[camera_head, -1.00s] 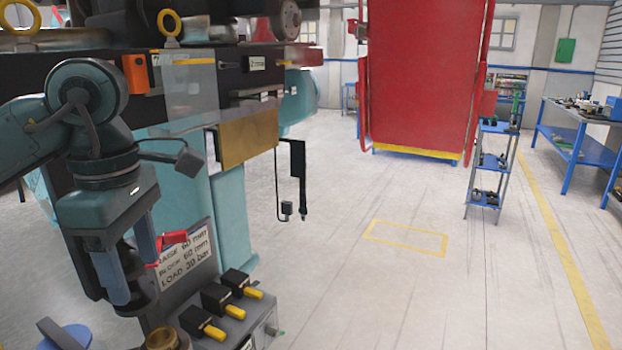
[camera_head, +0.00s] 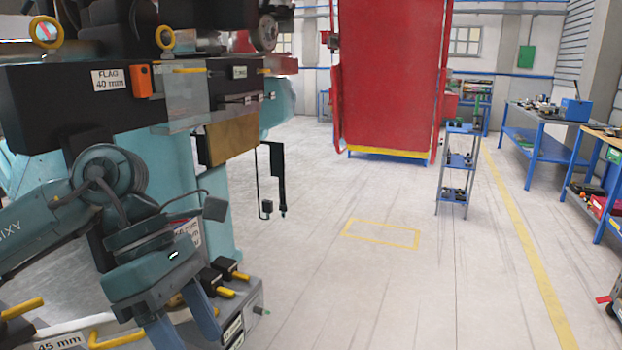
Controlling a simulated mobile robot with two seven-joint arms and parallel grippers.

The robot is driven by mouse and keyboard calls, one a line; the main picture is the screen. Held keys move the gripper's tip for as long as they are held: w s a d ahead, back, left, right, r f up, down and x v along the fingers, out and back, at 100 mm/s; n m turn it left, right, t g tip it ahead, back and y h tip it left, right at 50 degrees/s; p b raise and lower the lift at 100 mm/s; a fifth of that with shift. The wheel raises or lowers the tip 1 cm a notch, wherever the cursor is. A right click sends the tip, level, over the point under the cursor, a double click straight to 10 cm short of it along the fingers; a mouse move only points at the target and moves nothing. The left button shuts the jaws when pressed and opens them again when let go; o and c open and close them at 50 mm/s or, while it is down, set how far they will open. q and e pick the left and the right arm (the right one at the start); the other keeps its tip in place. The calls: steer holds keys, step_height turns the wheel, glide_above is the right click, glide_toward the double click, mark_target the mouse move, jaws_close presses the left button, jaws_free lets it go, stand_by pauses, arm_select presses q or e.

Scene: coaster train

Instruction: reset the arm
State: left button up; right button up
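My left arm comes in from the left, in front of the teal and black machine (camera_head: 215,225). My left gripper (camera_head: 190,335) points down near the bottom edge, its two blue fingers apart with nothing seen between them. It is in front of the machine's grey base, beside the black blocks with yellow handles (camera_head: 222,280). The fingertips lie close to the frame's lower edge. My arm covers most of the printed label plate on the machine. My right gripper is not in view.
A tall red cabinet (camera_head: 392,80) stands at the back. A blue shelf stand (camera_head: 457,165) and blue workbenches (camera_head: 540,145) are to the right. The floor between, with a yellow rectangle (camera_head: 380,234), is clear.

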arm_select(q)
steer(key=s+d+r+n+g+h, duration=0.1)
steer(key=s+d+r+n+h, duration=0.15)
steer(key=d+n+h, duration=1.2)
steer(key=w+a+f+n+t+y+p, duration=0.1)
steer(key=w+a+f+n+t+y, duration=0.3)
steer(key=n+t, duration=0.65)
steer(key=w+a+f+n+t, duration=0.3)
steer(key=w+f+n+t, duration=0.25)
steer(key=n+t, duration=0.5)
steer(key=s+a+f+n+g+y, duration=0.2)
steer(key=s+a+f+n+y, duration=0.1)
steer(key=f, duration=0.6)
steer(key=s+a+f+n+g+y, duration=0.2)
steer(key=s+a+f+n+y, duration=0.1)
steer(key=s+f+n+y, duration=0.2)
steer(key=s+a+f+n+g+y, duration=0.2)
steer(key=f+n, duration=0.5)
steer(key=f, duration=0.7)
steer(key=s+a+y, duration=0.1)
steer(key=s+y, duration=0.1)
steer(key=s, duration=0.1)
